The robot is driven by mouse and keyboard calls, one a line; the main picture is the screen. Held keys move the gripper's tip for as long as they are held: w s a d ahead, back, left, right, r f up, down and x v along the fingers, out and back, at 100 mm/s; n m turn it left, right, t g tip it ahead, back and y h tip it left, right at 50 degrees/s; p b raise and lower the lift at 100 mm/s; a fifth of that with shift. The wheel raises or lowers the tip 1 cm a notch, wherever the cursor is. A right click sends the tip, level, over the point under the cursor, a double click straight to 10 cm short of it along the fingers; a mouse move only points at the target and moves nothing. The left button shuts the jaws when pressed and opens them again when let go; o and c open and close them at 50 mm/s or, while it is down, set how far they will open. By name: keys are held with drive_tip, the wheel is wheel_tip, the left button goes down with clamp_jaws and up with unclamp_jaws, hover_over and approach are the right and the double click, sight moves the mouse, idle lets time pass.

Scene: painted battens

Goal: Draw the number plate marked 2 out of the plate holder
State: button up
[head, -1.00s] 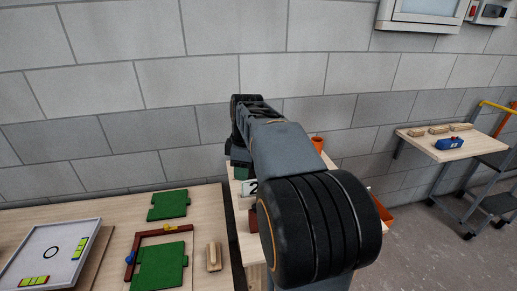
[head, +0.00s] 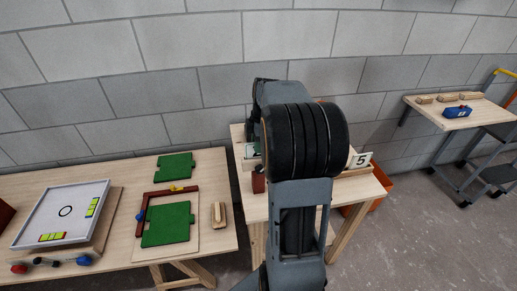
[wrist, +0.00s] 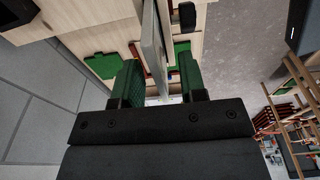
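In the wrist view my gripper (wrist: 160,75) shows two green-padded fingers standing apart. A thin grey plate-like piece (wrist: 155,45), seen nearly edge-on, lies between them, with a gap to the right finger. I cannot read a number on it, nor tell whether the left finger touches it. In the head view my arm hides the gripper and most of the plate holder (head: 353,172). A white plate marked 5 (head: 361,160) stands at the holder's right end. The plate marked 2 cannot be made out in the head view now.
The holder's wooden table (head: 370,189) stands against the block wall. A dark red block (head: 258,181) is left of my arm. The left table (head: 120,255) carries green boards (head: 167,223), a wooden block (head: 219,214) and a white tray (head: 63,212). A shelf (head: 445,112) is at right.

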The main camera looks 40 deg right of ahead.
drive_tip(key=shift+a+f, duration=0.2)
drive_tip(key=shift+f, duration=1.3)
clamp_jaws()
drive_tip(key=shift+w+r, duration=0.1)
drive_tip(key=shift+r, duration=0.15)
drive_tip(key=shift+r+p, duration=2.45)
drive_tip(key=shift+r, duration=0.6)
drive_tip(key=shift+r+p, duration=1.15)
drive_tip(key=shift+r, duration=0.35)
